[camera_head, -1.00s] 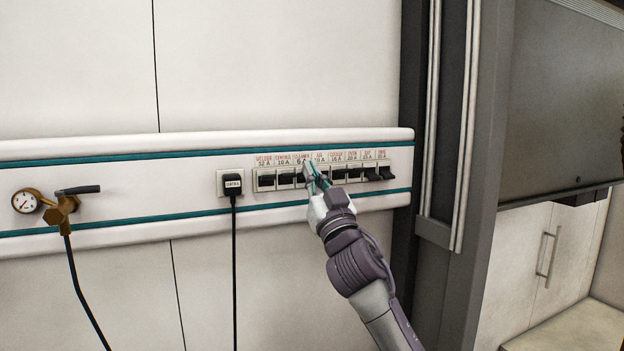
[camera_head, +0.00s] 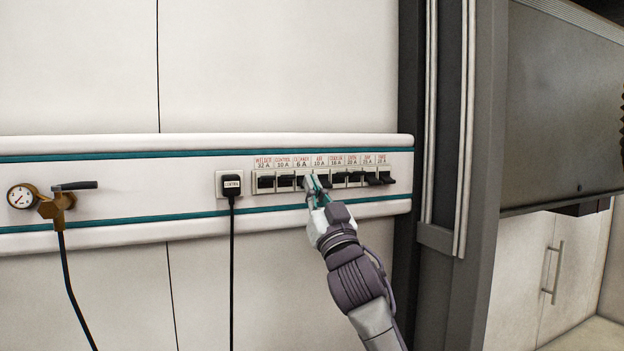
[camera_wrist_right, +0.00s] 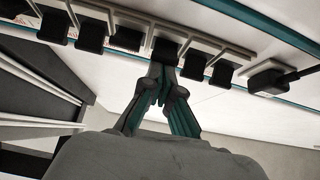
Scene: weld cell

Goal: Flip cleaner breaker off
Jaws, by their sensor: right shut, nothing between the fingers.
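The row of black breakers sits in the white wall rail under red-printed labels. The cleaner breaker (camera_wrist_right: 166,51) is third from the plug end, and its label (camera_head: 302,162) reads 6 A. In the head view my right gripper (camera_head: 313,183) covers most of that breaker and part of the air breaker beside it. In the right wrist view the shut, empty fingertips (camera_wrist_right: 163,76) are right at the cleaner breaker's lever; I cannot tell whether they touch it. The lever's position is hard to read. My left gripper is not in view.
The control breaker (camera_head: 285,181) and welder breaker (camera_head: 265,182) are close on the left. A black plug (camera_head: 232,184) with a hanging cable is further left, then a gauge and brass valve (camera_head: 57,204). A dark grey post (camera_head: 457,120) stands to the right.

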